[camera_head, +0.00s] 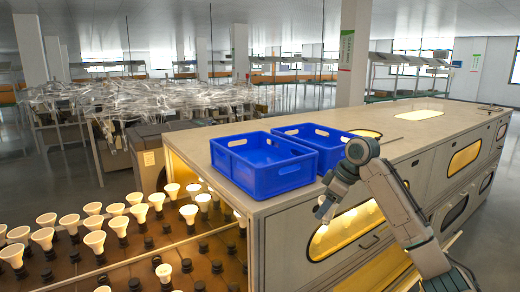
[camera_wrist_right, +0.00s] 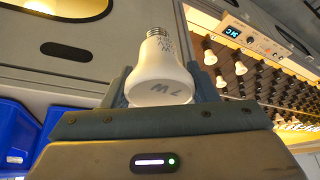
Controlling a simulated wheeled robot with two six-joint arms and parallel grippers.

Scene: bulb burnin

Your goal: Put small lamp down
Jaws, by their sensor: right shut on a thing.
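My right gripper (camera_head: 328,203) is shut on a small white lamp (camera_wrist_right: 160,78) in front of the cabinet's side, just right of the near blue crate. In the right wrist view the lamp sits between the two fingers (camera_wrist_right: 162,92), its metal cap pointing away from the gripper and dark writing on its white body. In the head view only a small pale part of the lamp (camera_head: 321,207) shows. My left gripper is not in view.
Two blue crates, a near one (camera_head: 285,180) and a far one (camera_head: 352,140), stand on the cabinet top (camera_head: 420,128). The near crate looks empty inside where visible. A board at lower left holds several white lamps (camera_head: 94,238) and dark empty sockets (camera_head: 134,283). The top right of the crates is mostly clear.

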